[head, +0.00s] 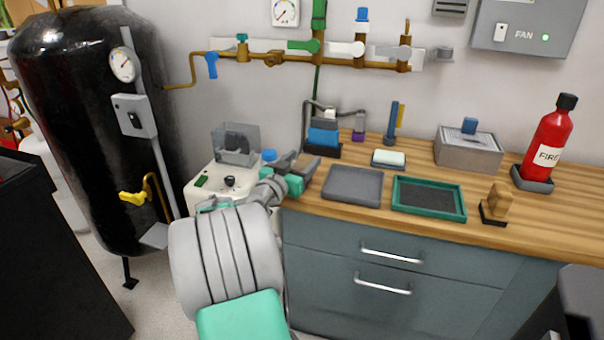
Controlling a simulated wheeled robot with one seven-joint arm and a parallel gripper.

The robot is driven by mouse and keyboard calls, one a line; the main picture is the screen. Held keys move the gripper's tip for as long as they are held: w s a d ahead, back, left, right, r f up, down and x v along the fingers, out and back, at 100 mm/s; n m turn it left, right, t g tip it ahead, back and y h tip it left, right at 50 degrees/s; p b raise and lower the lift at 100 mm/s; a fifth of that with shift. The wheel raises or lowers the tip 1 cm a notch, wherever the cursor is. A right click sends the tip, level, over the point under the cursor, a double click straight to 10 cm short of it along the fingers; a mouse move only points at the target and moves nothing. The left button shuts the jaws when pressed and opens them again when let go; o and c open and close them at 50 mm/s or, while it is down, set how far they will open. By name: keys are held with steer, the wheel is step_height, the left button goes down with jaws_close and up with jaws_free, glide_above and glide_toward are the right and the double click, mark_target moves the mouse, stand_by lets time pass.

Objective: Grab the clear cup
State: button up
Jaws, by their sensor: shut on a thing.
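My gripper (298,163) is at the front left edge of the wooden worktop, beside a white machine. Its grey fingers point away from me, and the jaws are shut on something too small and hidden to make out. I cannot pick out a clear cup with certainty. A see-through, box-like piece (237,143) stands on top of the white machine, left of my gripper and apart from it. A small blue cap (269,155) shows just left of the fingers.
The white machine (202,190) stands left of the worktop (335,205). A grey tray (352,186) and a green-rimmed tray (429,182) lie right of my gripper. Farther right are a wooden block (496,202), a metal box (468,151) and a fire extinguisher (551,140). A black tank (85,120) stands left.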

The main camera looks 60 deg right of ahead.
steer(key=c, duration=0.4)
steer(key=shift+r, duration=0.1)
